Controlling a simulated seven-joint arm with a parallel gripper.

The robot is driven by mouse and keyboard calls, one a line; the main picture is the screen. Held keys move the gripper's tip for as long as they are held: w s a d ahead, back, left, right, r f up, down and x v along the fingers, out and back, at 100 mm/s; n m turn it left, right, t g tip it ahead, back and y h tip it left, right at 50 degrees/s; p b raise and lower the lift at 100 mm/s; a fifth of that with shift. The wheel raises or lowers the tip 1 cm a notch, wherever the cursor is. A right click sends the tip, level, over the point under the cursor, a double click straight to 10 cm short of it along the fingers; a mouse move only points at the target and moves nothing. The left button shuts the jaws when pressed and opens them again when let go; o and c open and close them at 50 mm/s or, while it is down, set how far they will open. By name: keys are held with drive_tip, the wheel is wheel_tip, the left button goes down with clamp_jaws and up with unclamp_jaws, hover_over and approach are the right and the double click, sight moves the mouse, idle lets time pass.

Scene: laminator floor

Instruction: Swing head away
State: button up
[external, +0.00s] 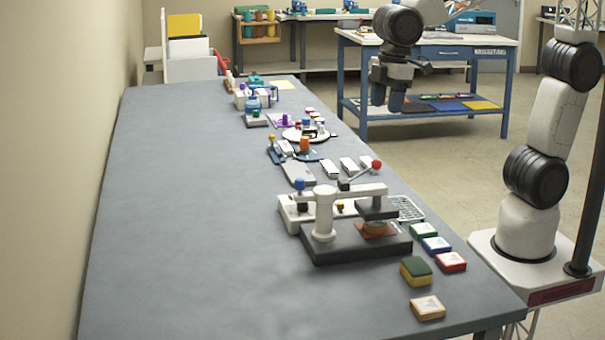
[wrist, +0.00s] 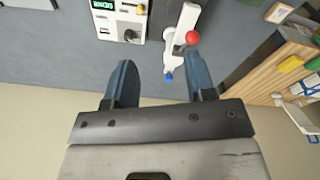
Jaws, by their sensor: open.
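The press stands on the near right part of the grey table. Its white post (external: 325,215) carries a horizontal white arm (external: 352,192) with a dark head (external: 377,208) at the right end. The head sits over a brown round piece (external: 375,228) on a red sheet. A lever ends in a red ball (external: 376,164). My gripper (external: 386,106) is open and empty, pointing down, well apart from the press. In the wrist view my gripper (wrist: 162,65) has its blue fingers spread. A white part with a red ball (wrist: 192,37) and blue tip lies beyond the fingers; I cannot tell which device it belongs to.
Coloured blocks (external: 423,270) lie in front of the press near the right edge. Small devices (external: 305,135) line the table's right side farther back. A blue-framed bench (external: 430,45) stands behind my gripper. The table's left half (external: 190,200) is clear.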

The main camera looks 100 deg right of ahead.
drive_tip(key=w+a+f+n, duration=0.1)
drive_tip(key=w+a+f, duration=0.1)
drive_tip(key=w, duration=0.5)
drive_tip(key=w+a+f+n+g, duration=0.1)
drive_tip(key=w+a+f+n, duration=0.1)
drive_tip(key=w, duration=0.5)
drive_tip(key=w+a+f+n, duration=0.1)
drive_tip(key=w+a+f, duration=0.1)
drive_tip(key=w, duration=0.6)
drive_tip(key=shift+a+f+n, duration=0.15)
drive_tip(key=shift+f+n, duration=0.05)
drive_tip(key=shift+n, duration=0.2)
drive_tip(key=shift+f, duration=3.9)
clamp_jaws()
